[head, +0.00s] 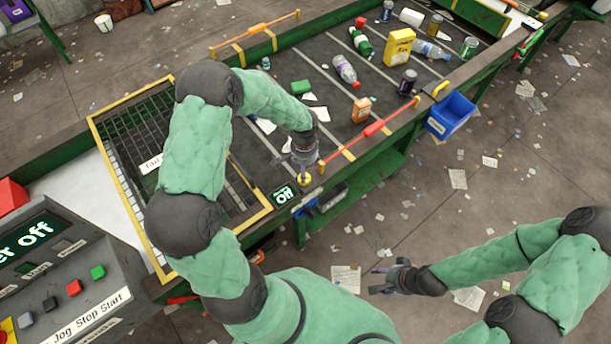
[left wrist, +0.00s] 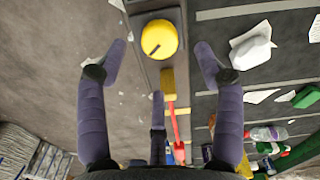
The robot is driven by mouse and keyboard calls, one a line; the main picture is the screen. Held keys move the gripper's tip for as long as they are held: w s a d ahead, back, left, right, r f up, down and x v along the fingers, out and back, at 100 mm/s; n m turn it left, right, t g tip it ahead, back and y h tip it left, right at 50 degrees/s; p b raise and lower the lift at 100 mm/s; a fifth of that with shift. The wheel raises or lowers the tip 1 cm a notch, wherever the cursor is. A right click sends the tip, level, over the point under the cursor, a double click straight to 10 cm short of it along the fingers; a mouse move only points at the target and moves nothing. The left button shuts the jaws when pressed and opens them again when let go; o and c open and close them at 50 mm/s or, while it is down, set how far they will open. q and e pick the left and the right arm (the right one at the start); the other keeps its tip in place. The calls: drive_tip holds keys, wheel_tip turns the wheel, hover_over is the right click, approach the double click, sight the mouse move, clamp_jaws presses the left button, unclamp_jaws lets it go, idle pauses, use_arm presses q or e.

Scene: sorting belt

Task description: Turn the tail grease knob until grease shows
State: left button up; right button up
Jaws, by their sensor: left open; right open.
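The yellow round knob (left wrist: 160,39) with a dark line across its face sits on the dark belt rail. It also shows as a small yellow spot in the head view (head: 304,180). My left gripper (left wrist: 160,60) is open, its purple-grey fingers on either side of the knob and apart from it. In the head view my left gripper (head: 303,162) is just above the knob and partly hides it. My right gripper (head: 378,279) is open and empty over the floor at the lower right. I see no grease.
A red pull bar (head: 375,128) runs along the belt edge. Bottles, cans and boxes lie on the belt (head: 310,75). A blue bin (head: 450,115) hangs outside; a button panel (head: 60,280) stands lower left.

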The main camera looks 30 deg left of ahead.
sight(313, 184)
use_arm(q)
wheel_tip(313, 184, down, 6)
drive_tip(key=shift+r, duration=0.1)
idle(0.4)
drive_tip(key=c, duration=1.2)
